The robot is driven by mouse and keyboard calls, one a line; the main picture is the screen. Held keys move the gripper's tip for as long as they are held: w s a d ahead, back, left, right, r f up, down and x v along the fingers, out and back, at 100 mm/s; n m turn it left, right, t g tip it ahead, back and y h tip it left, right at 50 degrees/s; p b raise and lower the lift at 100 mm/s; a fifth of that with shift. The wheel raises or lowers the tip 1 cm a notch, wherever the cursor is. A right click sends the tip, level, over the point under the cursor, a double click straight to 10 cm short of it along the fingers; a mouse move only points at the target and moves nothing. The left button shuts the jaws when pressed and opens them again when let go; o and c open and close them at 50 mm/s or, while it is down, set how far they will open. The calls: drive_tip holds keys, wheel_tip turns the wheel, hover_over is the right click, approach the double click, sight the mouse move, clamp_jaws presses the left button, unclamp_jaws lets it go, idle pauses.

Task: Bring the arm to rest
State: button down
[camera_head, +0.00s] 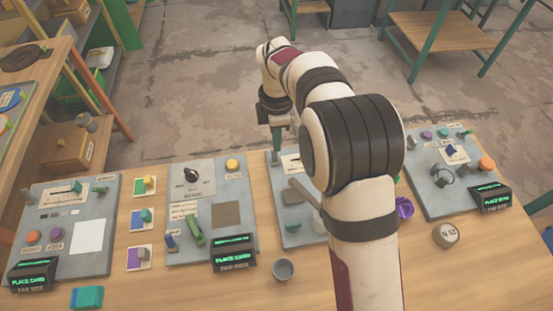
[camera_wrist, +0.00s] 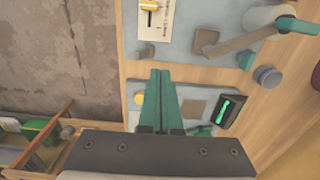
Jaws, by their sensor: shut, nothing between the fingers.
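My arm reaches out from the bottom of the head view over the wooden table and bends left at its far end. My gripper (camera_head: 276,158) points down over the far edge of the middle panel area, between the second panel (camera_head: 215,205) and the third panel (camera_head: 290,238). In the wrist view my gripper (camera_wrist: 160,74) shows its two green fingers pressed together, with nothing between them. My arm hides part of the third panel. I cannot tell the exact height of the fingertips above the table.
The left panel (camera_head: 88,205) and right panel (camera_head: 425,190) carry knobs and dark display boxes. Small block cards (camera_head: 144,186) stand between the panels. A grey cup (camera_head: 284,270), a round wooden piece (camera_head: 446,235) and a teal block (camera_head: 87,297) lie near the front. Floor lies beyond the table.

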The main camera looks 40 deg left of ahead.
drive_tip(key=s+d+r+m, duration=0.2)
drive_tip(key=d+r+m, duration=0.3)
drive_tip(key=d+m, duration=0.45)
drive_tip(key=s+d+r+m, duration=0.2)
drive_tip(key=d+r+m, duration=0.4)
drive_tip(key=d, duration=0.6)
drive_tip(key=s+d+f+m+y, duration=0.1)
drive_tip(key=s+d+m, duration=0.4)
drive_tip(key=s+m, duration=0.3)
drive_tip(key=s+d+m, duration=0.5)
drive_tip(key=s+m, duration=0.3)
drive_tip(key=m, duration=0.1)
drive_tip(key=shift+s+d+f+y, duration=0.15)
drive_tip(key=shift+d+f+y, duration=0.2)
drive_tip(key=shift+d+y, duration=0.05)
